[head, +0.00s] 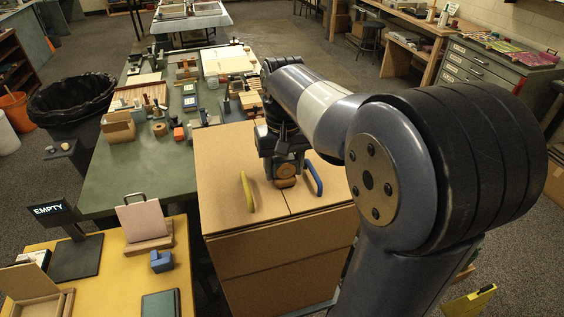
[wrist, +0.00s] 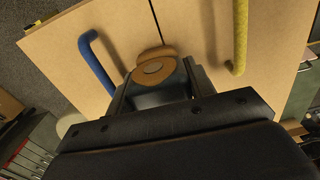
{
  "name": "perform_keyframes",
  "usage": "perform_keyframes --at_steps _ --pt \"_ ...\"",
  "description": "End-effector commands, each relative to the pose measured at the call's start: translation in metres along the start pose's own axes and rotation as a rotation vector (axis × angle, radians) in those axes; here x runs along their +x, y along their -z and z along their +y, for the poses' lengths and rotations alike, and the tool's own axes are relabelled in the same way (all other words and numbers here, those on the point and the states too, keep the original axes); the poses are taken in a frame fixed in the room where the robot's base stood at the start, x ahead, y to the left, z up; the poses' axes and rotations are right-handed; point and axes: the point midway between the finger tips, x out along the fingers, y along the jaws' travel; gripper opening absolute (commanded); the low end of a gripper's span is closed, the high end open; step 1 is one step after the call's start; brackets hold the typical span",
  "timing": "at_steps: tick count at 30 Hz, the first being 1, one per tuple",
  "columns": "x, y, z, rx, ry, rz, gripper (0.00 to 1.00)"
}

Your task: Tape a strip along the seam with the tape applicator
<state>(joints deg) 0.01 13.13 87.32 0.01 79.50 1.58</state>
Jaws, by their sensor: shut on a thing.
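A large tan cardboard box (head: 225,180) has a dark seam (head: 282,202) across its top. The seam also shows in the wrist view (wrist: 156,22), leading to the applicator. My gripper (wrist: 158,88) is shut on the tape applicator (wrist: 156,68), which has a dark body and a tan-brown roll. In the head view the applicator (head: 286,170) is low over the box top, at the seam between the two handles. I cannot tell whether it touches the cardboard. My gripper hides the far part of the seam in the head view.
A yellow handle (head: 247,191) and a blue handle (head: 314,178) stand up on either side of the seam. A green table (head: 110,184) crowded with small items lies left of the box. A yellow table (head: 186,268) with an EMPTY sign (head: 50,210) is at the front left.

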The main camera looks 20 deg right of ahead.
Motion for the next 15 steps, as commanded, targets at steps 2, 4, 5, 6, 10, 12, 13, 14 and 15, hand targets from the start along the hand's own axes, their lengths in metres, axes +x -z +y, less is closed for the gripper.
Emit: perform_keyframes --at_steps 2,4,5,6,10,12,13,14,15 --pt "0.0 -0.006 0.0 0.0 0.0 0.001 0.33" --pt "0.0 -0.012 0.0 0.0 0.0 0.002 0.33" --pt "0.001 -0.014 0.0 0.0 0.0 0.002 0.33" --pt "0.001 -0.018 0.001 0.0 0.0 0.002 0.33" --pt "0.001 -0.027 0.001 0.0 0.0 0.001 0.33" --pt "0.001 -0.029 0.001 0.0 0.0 0.002 0.33" --pt "0.001 -0.03 0.001 0.0 0.0 0.001 0.33" --pt "0.001 -0.03 0.001 0.0 0.0 0.001 0.33" --pt "0.001 -0.032 0.001 0.0 0.0 0.001 0.33"
